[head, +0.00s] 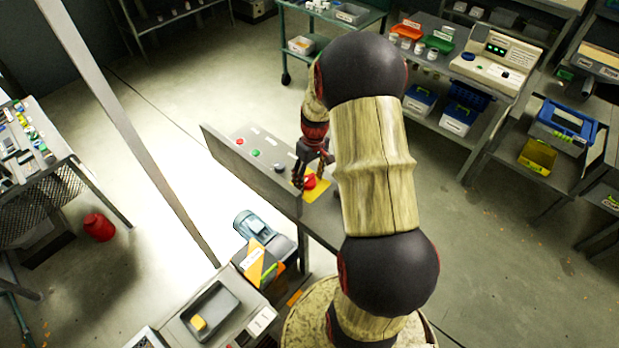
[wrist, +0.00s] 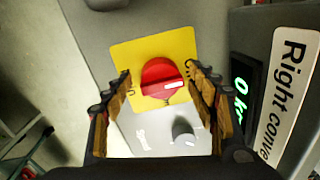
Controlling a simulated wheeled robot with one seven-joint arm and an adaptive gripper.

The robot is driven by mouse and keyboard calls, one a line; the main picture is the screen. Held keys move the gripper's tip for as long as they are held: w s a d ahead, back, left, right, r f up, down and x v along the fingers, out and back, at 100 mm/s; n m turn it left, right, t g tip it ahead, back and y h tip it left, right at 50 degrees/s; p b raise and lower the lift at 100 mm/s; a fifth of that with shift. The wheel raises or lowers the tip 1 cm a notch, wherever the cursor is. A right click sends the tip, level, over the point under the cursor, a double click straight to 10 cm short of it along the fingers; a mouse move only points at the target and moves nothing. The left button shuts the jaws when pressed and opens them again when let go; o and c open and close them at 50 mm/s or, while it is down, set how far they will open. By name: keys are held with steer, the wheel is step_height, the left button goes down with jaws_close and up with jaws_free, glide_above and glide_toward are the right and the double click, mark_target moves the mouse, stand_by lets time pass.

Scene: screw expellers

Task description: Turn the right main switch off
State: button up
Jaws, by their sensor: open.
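The right main switch is a red rotary knob (wrist: 161,78) on a yellow plate (wrist: 124,52) in the wrist view. A white mark lies across the knob's lower right part. In the head view the red knob (head: 310,181) shows on its yellow plate (head: 318,192) on the panel. My gripper (wrist: 160,82) is open, with one finger on each side of the knob. I cannot tell whether the fingers touch it. In the head view my gripper (head: 313,176) is over the knob and partly hides it.
A dark knob (wrist: 182,128) sits below the plate in the wrist view. A display with green digits (wrist: 240,95) and a label reading "Right conve" (wrist: 288,85) stand at the right. In the head view, a red button (head: 240,141) and a green button (head: 256,153) lie further along the panel.

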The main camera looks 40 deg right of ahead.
mark_target(312, 176)
step_height(312, 176, up, 12)
steer(key=d, duration=0.1)
stand_by(0.5)
stand_by(0.6)
steer(key=s+a+r+t+b, duration=0.2)
steer(key=s+a+r+b, duration=0.2)
steer(key=a, duration=1)
steer(key=s+a+r+n+t+h+b, duration=0.1)
steer(key=s+a+r+t+b, duration=0.2)
steer(key=s+a+r, duration=0.3)
steer(key=s+a+b, duration=0.1)
steer(key=s+a, duration=0.3)
steer(key=a, duration=0.4)
steer(key=shift+a+r, duration=0.15)
steer(key=shift+r, duration=0.15)
steer(key=shift+c, duration=0.2)
